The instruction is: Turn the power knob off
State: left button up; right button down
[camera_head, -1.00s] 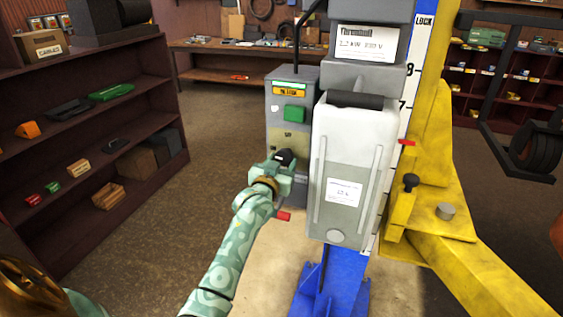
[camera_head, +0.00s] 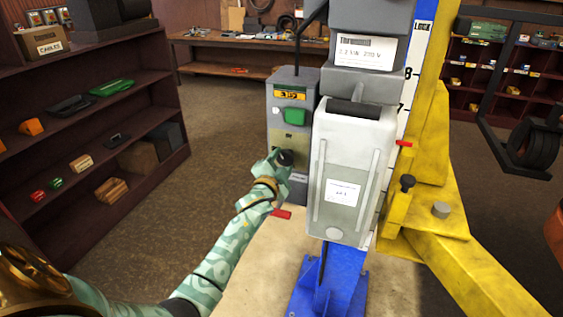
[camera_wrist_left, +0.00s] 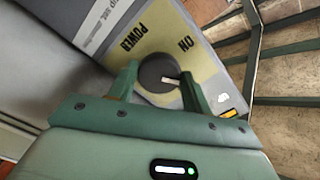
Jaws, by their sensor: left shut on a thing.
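The power knob (camera_head: 286,158) is a round black dial on the grey control box (camera_head: 279,86). In the left wrist view the knob (camera_wrist_left: 158,72) sits on a yellow-green plate with the words "ON" and "POWER" beside it, and its white pointer mark shows between the fingers. My left gripper (camera_head: 277,160) is shut on the knob, one finger on each side; the gripper also shows in the left wrist view (camera_wrist_left: 160,80). A green button (camera_head: 295,116) and a small lit display (camera_head: 289,94) are above the knob. My right gripper is not in view.
The white-grey motor housing (camera_head: 345,170) stands close to the right of the box, on the blue lift post (camera_head: 335,280). A yellow lift arm (camera_head: 440,240) reaches right. A dark shelf (camera_head: 120,130) stands at the left, with open floor between.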

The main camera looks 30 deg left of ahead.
pick_arm(q)
jog(key=m, duration=0.3)
jog(key=shift+m, duration=1.8)
jog(key=o, duration=1)
jog(key=shift+c, duration=0.2)
jog(key=shift+s, duration=0.1)
jog(key=shift+s+d, duration=0.1)
jog(key=shift+s, duration=0.3)
jog(key=v, duration=1.5)
jog(key=shift+s, duration=0.2)
